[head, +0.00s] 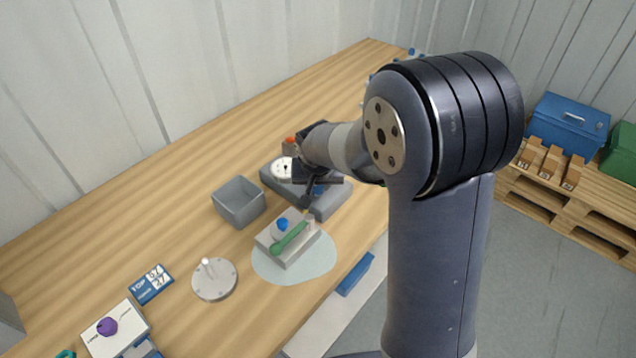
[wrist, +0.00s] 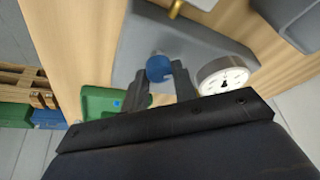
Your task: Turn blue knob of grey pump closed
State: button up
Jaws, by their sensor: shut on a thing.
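The grey pump (head: 331,201) sits on the wooden table, with a round white dial gauge (head: 282,168) at its left end. It also shows in the wrist view (wrist: 196,42), with the gauge (wrist: 222,77) right of the knob. The blue knob (wrist: 158,67) stands on the pump between my fingertips. In the head view only a bit of this knob (head: 319,190) shows beside my gripper. My gripper (wrist: 161,75) reaches down over the pump and is shut on the blue knob. The knob's turn angle cannot be read.
A light grey block (head: 292,254) with another blue knob (head: 282,224) and a green handle (head: 289,238) stands in front of the pump on a pale mat (head: 325,262). An open grey bin (head: 238,203) is to the left. A round metal disc (head: 214,281) lies nearer.

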jog(key=shift+f+m+b, duration=0.15)
jog(key=shift+m+b, duration=0.25)
jog(key=shift+b, duration=0.25)
jog(key=shift+a+m+h+b, duration=0.1)
jog(key=shift+m+h+b, duration=0.4)
jog(key=shift+m+b, duration=0.6)
jog(key=shift+m+g+h+b, duration=0.5)
jog(key=shift+m+b, duration=0.9)
jog(key=shift+b, duration=0.05)
jog(key=shift+r, duration=0.2)
jog(key=o, duration=1)
jog(key=v, duration=1)
jog(key=shift+s+a+r, duration=0.15)
jog(key=shift+a+r, duration=0.1)
jog(key=shift+r, duration=0.1)
